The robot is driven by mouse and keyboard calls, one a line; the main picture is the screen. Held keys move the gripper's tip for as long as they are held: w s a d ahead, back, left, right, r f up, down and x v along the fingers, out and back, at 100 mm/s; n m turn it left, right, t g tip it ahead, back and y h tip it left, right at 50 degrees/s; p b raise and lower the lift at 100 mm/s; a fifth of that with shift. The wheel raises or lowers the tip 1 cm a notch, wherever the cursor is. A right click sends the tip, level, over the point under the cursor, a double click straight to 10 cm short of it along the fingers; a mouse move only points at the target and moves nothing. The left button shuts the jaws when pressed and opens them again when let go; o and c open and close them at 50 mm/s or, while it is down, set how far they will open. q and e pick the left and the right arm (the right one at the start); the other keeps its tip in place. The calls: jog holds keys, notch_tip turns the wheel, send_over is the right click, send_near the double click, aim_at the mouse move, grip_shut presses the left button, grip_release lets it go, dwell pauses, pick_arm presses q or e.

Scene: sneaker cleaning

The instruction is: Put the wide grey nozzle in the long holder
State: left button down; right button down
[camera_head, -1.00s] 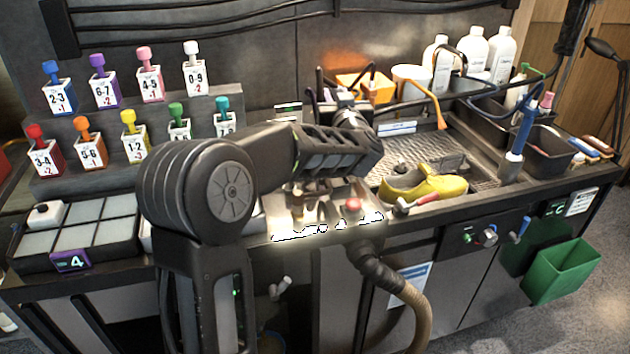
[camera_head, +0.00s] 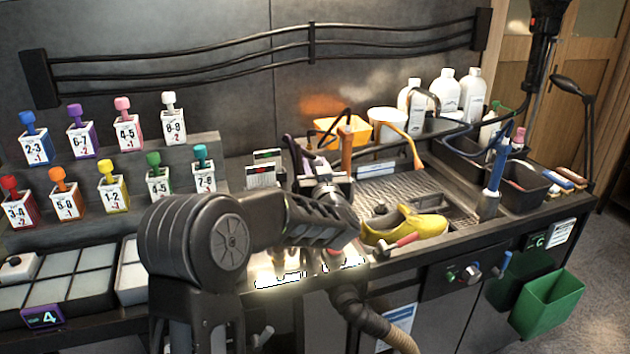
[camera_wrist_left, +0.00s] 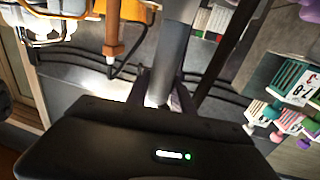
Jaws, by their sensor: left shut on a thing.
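My left gripper (camera_head: 322,186) is over the back middle of the bench, mostly hidden by its own wrist and forearm in the head view. In the left wrist view its fingers (camera_wrist_left: 160,98) are closed around a plain grey upright piece (camera_wrist_left: 174,48), which looks like the grey nozzle. Its far end is cut off by the frame, so its width cannot be told. I cannot make out the long holder for certain; the arm covers part of that area. My right gripper is not in view.
A brown-handled tool (camera_head: 347,152) stands close right of the gripper and cards (camera_head: 264,172) close left. Numbered bottles (camera_head: 113,192) stand left. A hose (camera_head: 368,318) hangs in front.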

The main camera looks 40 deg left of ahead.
pick_arm(q)
jog(key=shift+f, duration=1.85)
jog(key=shift+f, duration=0.2)
jog(key=c, duration=1.1)
grip_release()
jog(key=shift+r, duration=0.2)
jog(key=b+v, duration=0.1)
jog(key=v, duration=1.1)
jog(key=shift+b, duration=0.4)
